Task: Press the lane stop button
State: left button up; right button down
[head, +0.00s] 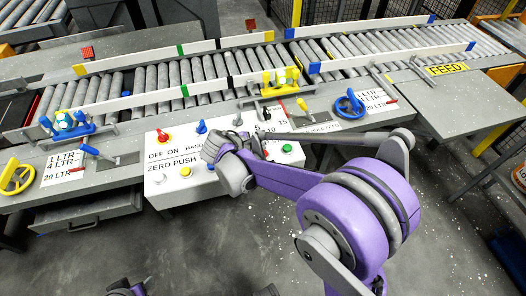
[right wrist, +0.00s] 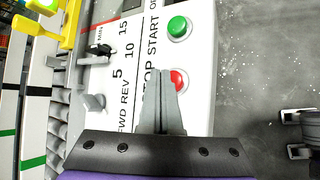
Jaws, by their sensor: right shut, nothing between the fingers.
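The red stop button (right wrist: 178,80) is on the white control panel (head: 165,190), beside the printed word STOP. In the right wrist view the fingers of my right gripper (right wrist: 161,75) partly cover it; I cannot tell whether they touch it. The right gripper (head: 210,150) is shut and empty, over the panel. My left gripper (right wrist: 284,128) is open and empty, away from the panel.
A roller conveyor (head: 150,78) runs behind the panel. A red selector knob (head: 163,135) and a blue knob (head: 201,127) rise from the panel.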

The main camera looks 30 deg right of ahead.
jog(key=shift+r+p, duration=1.65)
jog(key=shift+r, duration=0.95)
jog(key=shift+f, duration=0.1)
jog(key=s+a+m+y, duration=0.3)
jog(key=s+m, duration=0.1)
jog(key=s, duration=0.3)
jog(key=s+a+r+m+t+y+p, duration=0.1)
jog(key=s+a+m+y, duration=0.1)
jog(key=s+m, duration=0.3)
jog(key=s+a+m+t+y+p, duration=0.1)
jog(key=s+a+m+y, duration=0.2)
jog(key=s, duration=0.6)
jog(key=shift+a+r+m+y, duration=0.3)
jog(key=shift+a+r+m, duration=0.1)
jog(key=shift+a+m, duration=0.25)
